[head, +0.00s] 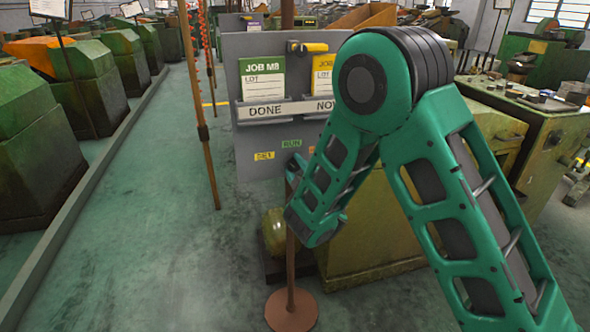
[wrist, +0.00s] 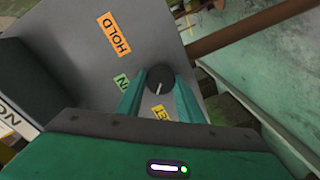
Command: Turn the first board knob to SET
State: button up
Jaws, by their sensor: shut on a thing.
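The grey board (head: 262,170) stands on a brown post in the head view. It carries a green RUN label (head: 291,143) and a yellow SET label (head: 264,155). My arm hides the knob there. In the wrist view the dark round knob (wrist: 160,75) sits between the two teal fingertips of my gripper (wrist: 160,90), which is shut on it. A pale mark on the knob's lower part lies on the side of the yellow SET label (wrist: 161,113). The green RUN label (wrist: 122,83) is left of the knob, partly hidden, and the orange HOLD label (wrist: 114,34) is upper left.
The board's pockets hold a green JOB M8 card (head: 263,80) over DONE and a yellow card (head: 322,75) over NOW. The post's round base (head: 291,310) is on the floor. Green machines line the left; the aisle (head: 150,230) is clear.

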jog(key=shift+d+f+n, duration=0.15)
jog(key=shift+d+n, duration=0.05)
jog(key=shift+n, duration=0.9)
jog(key=shift+h, duration=0.3)
jog(key=o, duration=1.1)
jog(key=shift+a, duration=0.1)
